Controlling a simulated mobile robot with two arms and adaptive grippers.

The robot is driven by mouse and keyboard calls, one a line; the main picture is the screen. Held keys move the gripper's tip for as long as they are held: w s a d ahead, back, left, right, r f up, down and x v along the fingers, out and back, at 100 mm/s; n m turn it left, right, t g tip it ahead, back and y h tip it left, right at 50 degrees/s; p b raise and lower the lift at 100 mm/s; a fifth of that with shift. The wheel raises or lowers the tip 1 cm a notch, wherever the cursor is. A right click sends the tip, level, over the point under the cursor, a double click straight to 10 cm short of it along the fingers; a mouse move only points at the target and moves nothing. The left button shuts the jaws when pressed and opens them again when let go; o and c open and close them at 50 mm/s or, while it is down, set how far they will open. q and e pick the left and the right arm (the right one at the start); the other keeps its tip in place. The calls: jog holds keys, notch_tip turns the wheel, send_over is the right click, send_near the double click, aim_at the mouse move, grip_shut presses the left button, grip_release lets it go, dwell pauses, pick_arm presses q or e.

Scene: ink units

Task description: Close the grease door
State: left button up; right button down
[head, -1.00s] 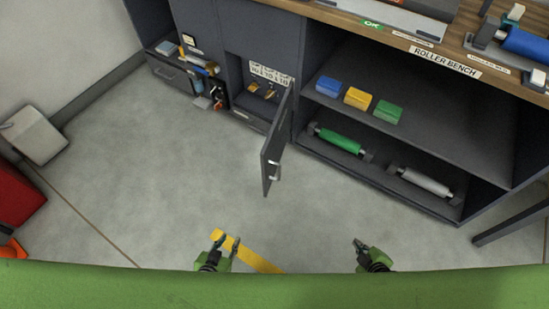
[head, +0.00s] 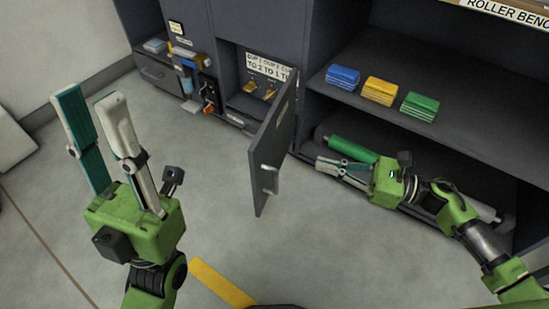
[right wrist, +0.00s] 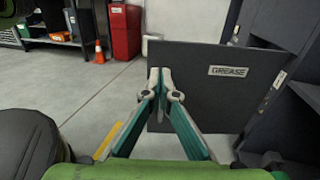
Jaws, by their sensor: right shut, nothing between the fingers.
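The grease door (head: 272,145) stands open, swung out from the dark cabinet, with a light bar handle (head: 270,180) near its free edge. In the right wrist view the dark door panel (right wrist: 215,100) fills the middle, with a GREASE label (right wrist: 228,71). My right gripper (head: 322,165) is shut and empty, just to the right of the door in the head view. In the right wrist view its fingertips (right wrist: 160,75) overlap the panel's left part; I cannot tell whether they touch it. My left gripper (head: 92,97) is open and empty, well left of the door.
The open compartment (head: 240,100) behind the door holds small yellowish items under a lettered sign. Right of it, a shelf (head: 460,110) carries blue, yellow and green blocks, with a green roller (head: 350,150) below. Floor left of the door is clear.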

aim_at(258, 147)
jog(key=b+x, duration=0.2)
jog(key=x, duration=1.2)
jog(key=shift+s+r, duration=0.1)
jog(key=shift+s, duration=0.1)
jog(key=shift+a, duration=0.15)
